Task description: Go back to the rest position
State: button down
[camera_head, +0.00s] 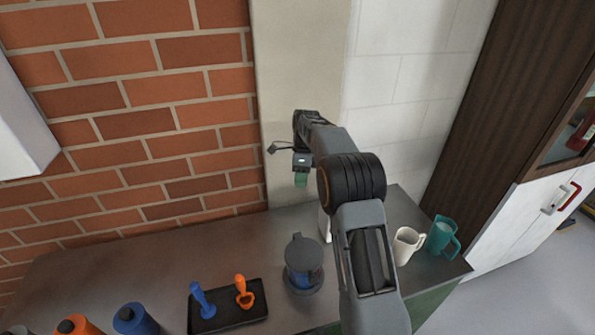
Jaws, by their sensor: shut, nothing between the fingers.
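My arm reaches up from the bottom of the head view and folds over above the back of the counter. My gripper (301,181) hangs from its end with greenish fingertips pointing down, in front of the beige wall strip. The fingers are shut, and no object hangs from them. The gripper is well above the counter and apart from everything on it.
A dark lidded container (304,265) stands right of the tray, near my arm. A white mug (407,246) and a teal mug (442,237) stand at the right end of the grey counter (120,270). Bottles line its lower left. A white box (22,130) juts out upper left.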

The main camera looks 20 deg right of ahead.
jog(key=shift+w+d+r, duration=0.2)
jog(key=shift+w, duration=0.25)
jog(key=shift+w+d+r, duration=0.15)
jog(key=shift+w+r, duration=0.05)
jog(key=shift+w, duration=0.2)
notch_tip(320, 180, down, 4)
jog(key=s+n+t, duration=0.1)
jog(key=s+n, duration=0.1)
jog(key=n, duration=0.8)
jog(key=s+a+r+n+t, duration=0.1)
jog(key=s+r+n+t, duration=0.1)
jog(key=s, duration=0.7)
jog(key=s+a+r+n+t+h, duration=0.1)
jog(key=s+r+n, duration=0.3)
jog(key=s, duration=0.5)
jog(key=s+a+r+n+t+h, duration=0.1)
jog(key=s+r+n+t, duration=0.2)
jog(key=s+n, duration=0.3)
jog(key=s+t+b, duration=0.1)
jog(key=s, duration=0.1)
jog(key=shift+s+a, duration=0.15)
jog(key=shift+s, duration=0.25)
